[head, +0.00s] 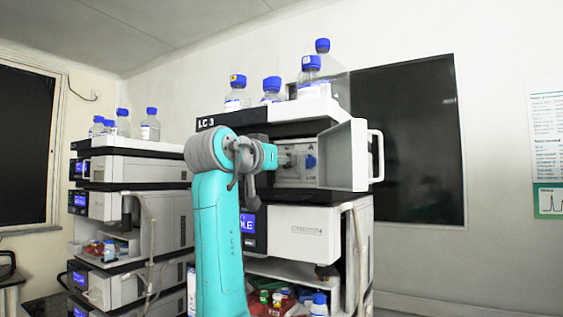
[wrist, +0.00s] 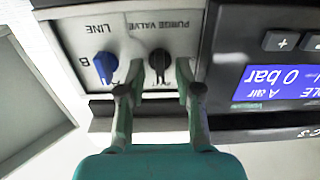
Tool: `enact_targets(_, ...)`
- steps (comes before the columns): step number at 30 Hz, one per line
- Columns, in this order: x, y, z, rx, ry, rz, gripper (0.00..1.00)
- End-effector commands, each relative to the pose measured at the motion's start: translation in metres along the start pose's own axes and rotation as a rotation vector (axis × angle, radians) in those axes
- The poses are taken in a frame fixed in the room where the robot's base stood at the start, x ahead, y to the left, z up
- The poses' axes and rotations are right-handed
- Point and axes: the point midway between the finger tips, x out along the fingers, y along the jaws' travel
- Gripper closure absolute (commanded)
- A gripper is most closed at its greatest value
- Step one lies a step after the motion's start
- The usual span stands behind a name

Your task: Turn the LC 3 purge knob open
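The LC 3 stack (head: 290,228) stands right of centre in the head view, with its upper module's door (head: 345,157) swung open. The wrist view, upside down, shows the panel behind it. A black knob (wrist: 159,61) sits under the words PURGE VALVE. A blue knob (wrist: 105,67), beside the words LINE and B, is next to it and also shows in the head view (head: 310,161). My gripper (wrist: 158,80) is open, with its fingers spread to either side of the black knob. I cannot tell if they touch it. The black knob is unclear in the head view.
The open door also shows in the wrist view (wrist: 35,90). A blue display (wrist: 280,83) reading 0 bar is right of the panel. Bottles (head: 270,90) stand on top of the stack. Another stack (head: 130,170) is on the left.

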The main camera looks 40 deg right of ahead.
Motion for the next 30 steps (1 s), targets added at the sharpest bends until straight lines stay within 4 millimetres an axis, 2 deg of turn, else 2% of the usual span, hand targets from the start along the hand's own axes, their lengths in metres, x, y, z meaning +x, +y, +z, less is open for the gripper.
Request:
enact_targets(7, 0.0008, -0.0004, 0.0002, 0.0, 0.0, -0.001, 0.66)
enact_targets(8, 0.0008, -0.0004, 0.0002, 0.0, 0.0, -0.001, 0.68)
enact_targets(9, 0.0008, -0.0004, 0.0002, 0.0, 0.0, -0.001, 0.78)
enact_targets(12, 0.0007, -0.0004, 0.0003, 0.0, 0.0, -0.001, 1.0)
enact_targets(23, 0.0007, -0.0005, 0.0005, -0.017, -0.001, -0.001, 1.0)
enact_targets(30, 0.0007, -0.0009, 0.0006, -0.119, -0.001, -0.001, 1.0)
